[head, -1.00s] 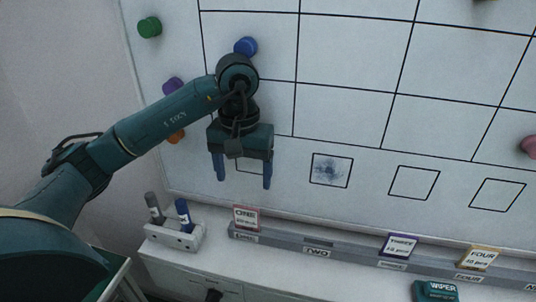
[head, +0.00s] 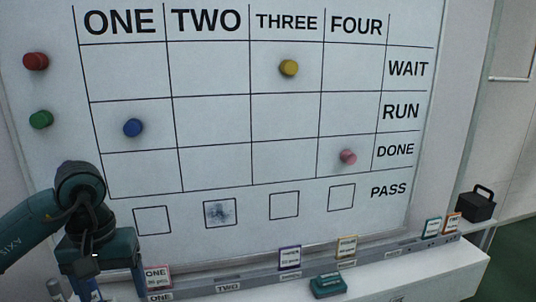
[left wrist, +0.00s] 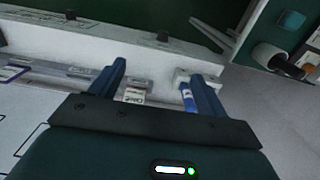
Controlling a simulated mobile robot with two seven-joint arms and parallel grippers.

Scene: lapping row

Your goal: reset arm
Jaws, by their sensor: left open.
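My left gripper (head: 112,288) is at the lower left of the head view, in front of the board's lower left corner and near the ONE card (head: 157,277). Its fingers are apart with nothing between them, and they also show spread in the left wrist view (left wrist: 158,74). The whiteboard (head: 215,70) has columns ONE to FOUR and rows WAIT, RUN, DONE and PASS. A blue magnet (head: 133,127) is in ONE/RUN, a yellow magnet (head: 289,67) in THREE/WAIT and a pink magnet (head: 348,156) in FOUR/DONE. My right gripper is out of view.
Red (head: 36,61) and green (head: 41,119) magnets sit left of the grid. Purple (head: 289,257) and yellow (head: 346,246) cards stand on the rail. A teal wiper (head: 328,285) lies on the ledge. A black box (head: 477,203) stands far right.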

